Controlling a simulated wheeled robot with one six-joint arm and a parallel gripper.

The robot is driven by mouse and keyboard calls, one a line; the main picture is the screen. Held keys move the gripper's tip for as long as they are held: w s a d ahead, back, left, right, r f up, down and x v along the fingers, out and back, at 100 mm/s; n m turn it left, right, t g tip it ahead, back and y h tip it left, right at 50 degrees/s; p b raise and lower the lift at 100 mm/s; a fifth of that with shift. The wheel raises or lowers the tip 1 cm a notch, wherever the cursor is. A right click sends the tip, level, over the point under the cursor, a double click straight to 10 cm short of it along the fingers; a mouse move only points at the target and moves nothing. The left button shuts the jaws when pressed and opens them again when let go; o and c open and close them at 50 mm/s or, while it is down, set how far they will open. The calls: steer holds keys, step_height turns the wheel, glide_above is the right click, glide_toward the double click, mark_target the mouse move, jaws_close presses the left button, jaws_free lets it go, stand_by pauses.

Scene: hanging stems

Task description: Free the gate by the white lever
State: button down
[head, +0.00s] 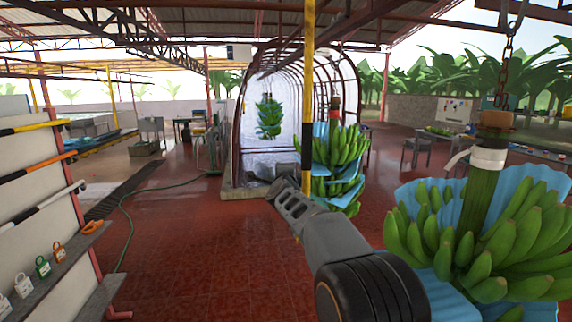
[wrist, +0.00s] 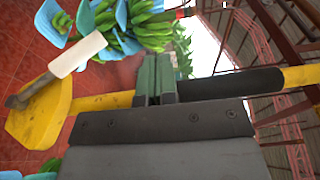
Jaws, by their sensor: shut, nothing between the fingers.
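In the wrist view, a white lever (wrist: 78,54) angles up and right from a dark metal stem on a yellow plate (wrist: 40,118) at the left. A yellow bar (wrist: 100,103) with a black sleeve (wrist: 232,84) runs across behind my gripper (wrist: 155,62). The fingers are together with nothing between them. They are to the right of the white lever and apart from it; whether they touch the bar, I cannot tell. In the head view, a yellow post (head: 308,100) stands beyond my arm, and the white lever cannot be made out.
A banana bunch (head: 480,235) with blue sheets hangs close at the right, and another (head: 338,150) hangs behind the yellow post. A left-hand panel holds striped bars (head: 38,213) above a shelf with padlocks (head: 43,266). A green hose (head: 130,215) crosses the red floor.

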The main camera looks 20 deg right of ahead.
steer(key=s+a+r+p, duration=0.1)
steer(key=s+r, duration=0.3)
steer(key=shift+s+a+r, duration=0.15)
steer(key=shift+r, duration=0.1)
stand_by(0.4)
steer(key=s+a+f+n+g+y, duration=0.3)
steer(key=s+a+f+n+y, duration=0.15)
steer(key=f+n, duration=0.3)
steer(key=s+a+f+n+g+y, duration=0.3)
steer(key=s+a+f+n+g, duration=0.15)
steer(key=f+n, duration=0.3)
steer(key=s+d+f+n+g+h, duration=0.1)
steer(key=s+f, duration=0.4)
steer(key=s, duration=0.7)
steer(key=s+d+f+n+g+h, duration=0.1)
steer(key=s+f+n+g, duration=0.3)
steer(key=s, duration=0.9)
steer(key=shift+d+f+n+b, duration=0.3)
steer(key=shift+d+f+n, duration=0.1)
steer(key=shift+n, duration=0.4)
